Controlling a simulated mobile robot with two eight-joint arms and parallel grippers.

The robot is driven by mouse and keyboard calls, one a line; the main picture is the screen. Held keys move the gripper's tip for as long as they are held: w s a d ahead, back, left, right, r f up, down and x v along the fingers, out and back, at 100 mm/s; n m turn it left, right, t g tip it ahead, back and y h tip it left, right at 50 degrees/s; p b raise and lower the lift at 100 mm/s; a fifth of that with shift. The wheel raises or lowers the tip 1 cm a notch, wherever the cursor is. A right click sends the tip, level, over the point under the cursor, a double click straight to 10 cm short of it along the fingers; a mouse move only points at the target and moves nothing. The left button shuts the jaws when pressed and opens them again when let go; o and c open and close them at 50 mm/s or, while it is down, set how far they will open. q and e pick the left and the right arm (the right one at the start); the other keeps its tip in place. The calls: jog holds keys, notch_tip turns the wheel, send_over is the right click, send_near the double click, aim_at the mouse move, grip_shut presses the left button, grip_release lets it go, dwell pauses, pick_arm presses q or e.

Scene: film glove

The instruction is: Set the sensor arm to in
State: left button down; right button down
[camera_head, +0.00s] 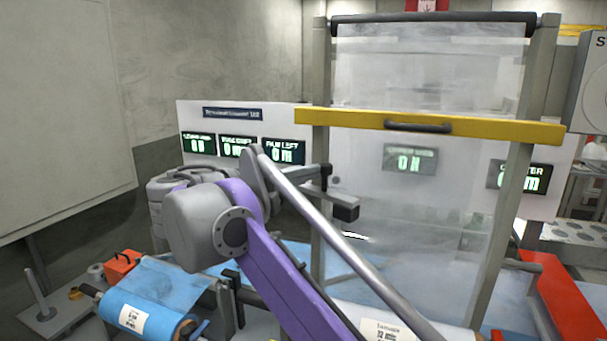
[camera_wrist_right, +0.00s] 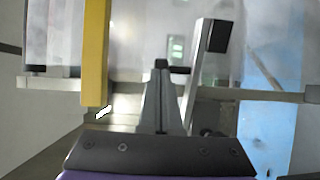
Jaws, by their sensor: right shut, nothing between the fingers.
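The sensor arm, which I take to be the grey bar (camera_head: 318,200) with a dark block (camera_head: 345,211) at its end, stands left of the clear guard. A thin dark post (camera_head: 326,178) rises from it. In the right wrist view the bar (camera_wrist_right: 197,90) runs away from me to its block (camera_wrist_right: 217,36). My right gripper (camera_head: 312,172) is shut and empty, its fingertips at the post; I cannot tell whether they touch it. The shut fingers also show in the right wrist view (camera_wrist_right: 161,78). My left gripper is not in view.
A clear guard (camera_head: 430,75) with a yellow crossbar (camera_head: 350,120) and handle stands at centre right. Behind it is a white panel with lit displays (camera_head: 283,152). A blue film roll (camera_head: 150,300) and an orange box (camera_head: 121,265) are at lower left. A red panel (camera_head: 553,295) is at right.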

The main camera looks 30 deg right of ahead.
aim_at(323, 167)
jog(key=d+n+t, duration=0.1)
jog(key=d+t, duration=0.1)
jog(key=d+n+t+y+p, duration=0.1)
jog(key=t, duration=0.1)
jog(key=shift+d+r+n+p, duration=0.2)
jog(key=shift+d+n+p, duration=0.1)
jog(key=shift+d+n, duration=0.1)
jog(key=shift+w+f, duration=0.1)
jog(key=shift+w, duration=0.05)
jog(key=shift+w+a+f, duration=0.1)
